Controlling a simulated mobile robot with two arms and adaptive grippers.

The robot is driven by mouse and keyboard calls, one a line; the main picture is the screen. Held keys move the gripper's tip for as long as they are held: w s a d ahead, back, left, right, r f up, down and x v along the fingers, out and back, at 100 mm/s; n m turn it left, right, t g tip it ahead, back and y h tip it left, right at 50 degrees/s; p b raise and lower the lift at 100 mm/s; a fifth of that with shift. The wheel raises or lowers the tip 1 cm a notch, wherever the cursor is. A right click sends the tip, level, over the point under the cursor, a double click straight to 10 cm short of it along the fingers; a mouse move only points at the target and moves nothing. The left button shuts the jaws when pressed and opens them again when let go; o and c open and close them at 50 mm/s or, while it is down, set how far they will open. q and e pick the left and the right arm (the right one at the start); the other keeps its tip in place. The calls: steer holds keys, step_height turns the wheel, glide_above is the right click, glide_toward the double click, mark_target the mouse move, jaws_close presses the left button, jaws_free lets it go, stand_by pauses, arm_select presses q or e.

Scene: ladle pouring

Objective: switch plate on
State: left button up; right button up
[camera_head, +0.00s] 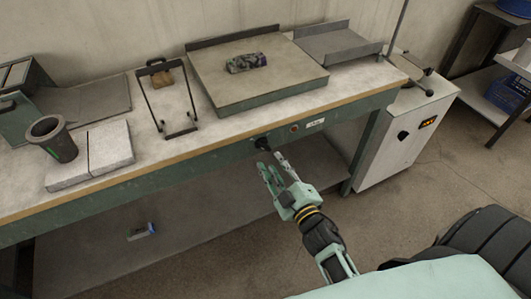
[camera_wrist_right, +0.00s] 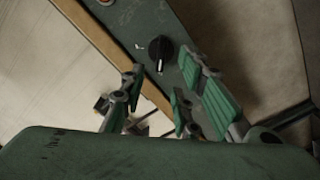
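A black rotary knob (camera_head: 262,143) sits on the green front rail of the bench, below the large grey plate (camera_head: 215,85) with raised back edge. The knob (camera_wrist_right: 161,48) also shows in the right wrist view, with a pale mark on it. A small reddish indicator (camera_head: 294,128) and a white label (camera_head: 315,122) lie to its right. My right gripper (camera_head: 271,162) is open and empty, just in front of and below the knob. Its green-padded fingers (camera_wrist_right: 165,82) are spread apart, and the knob lies ahead between them, apparently untouched. My left gripper is out of view.
A dark patterned cylinder (camera_head: 246,62) lies on the plate. A white cabinet (camera_head: 403,138) stands right of the bench. A small box (camera_head: 141,231) lies underneath.

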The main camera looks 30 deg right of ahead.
mark_target(264, 149)
steer(key=w, duration=0.6)
steer(key=shift+w, duration=0.25)
jaws_close()
